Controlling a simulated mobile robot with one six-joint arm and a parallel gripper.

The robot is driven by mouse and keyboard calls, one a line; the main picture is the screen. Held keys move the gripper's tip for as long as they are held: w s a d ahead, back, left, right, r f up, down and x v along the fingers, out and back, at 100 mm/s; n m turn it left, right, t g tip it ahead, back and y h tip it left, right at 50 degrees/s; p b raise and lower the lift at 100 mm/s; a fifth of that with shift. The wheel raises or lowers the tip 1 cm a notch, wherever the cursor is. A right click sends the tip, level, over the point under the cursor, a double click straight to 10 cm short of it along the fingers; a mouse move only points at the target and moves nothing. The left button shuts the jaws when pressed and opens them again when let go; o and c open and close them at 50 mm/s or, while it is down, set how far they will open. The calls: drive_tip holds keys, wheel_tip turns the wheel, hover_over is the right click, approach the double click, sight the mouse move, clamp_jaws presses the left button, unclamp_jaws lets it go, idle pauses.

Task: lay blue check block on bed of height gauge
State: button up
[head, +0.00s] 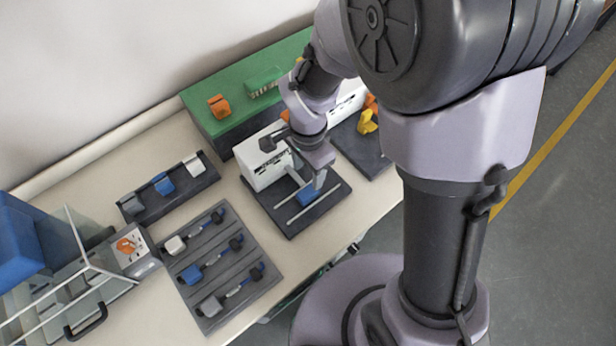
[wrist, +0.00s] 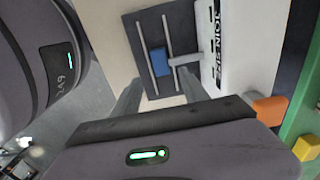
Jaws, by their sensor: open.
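The blue check block (head: 308,197) lies on the dark bed (head: 291,229) of the height gauge, between two pale rails. In the wrist view the block (wrist: 160,61) sits flat between the rails on the bed (wrist: 133,28), beside the gauge's metal arm (wrist: 186,60). My gripper (head: 318,182) is over the bed, just above the block. In the wrist view my gripper (wrist: 158,80) is open, with its fingers apart and the block beyond their tips. I cannot tell the exact gap between fingertips and block.
The gauge's white body (head: 262,172) stands behind the bed. A dark rack (head: 180,200) with grey, blue and white pieces is to the left. A grey tray (head: 228,262) holds several blue-handled tools. A green box (head: 205,118) stands at the back.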

drive_tip(key=s+d+r+n+t+y, duration=0.1)
drive_tip(key=d+r, duration=0.1)
drive_tip(key=r, duration=0.5)
drive_tip(key=s+d+r+n+t, duration=0.1)
drive_tip(key=s+d+r+n, duration=0.1)
drive_tip(key=r, duration=0.5)
drive_tip(key=s+d+r+n+t+y, duration=0.1)
drive_tip(key=s+d+r+n+t, duration=0.1)
drive_tip(key=s+r, duration=0.6)
drive_tip(key=shift+s+d+r+n+t, duration=0.25)
drive_tip(key=shift+d+n+t, duration=0.1)
drive_tip(key=shift+n+t, duration=0.55)
drive_tip(key=shift+w, duration=0.1)
wheel_tip(320, 180, down, 3)
drive_tip(key=b, duration=0.3)
drive_tip(key=shift+f, duration=0.15)
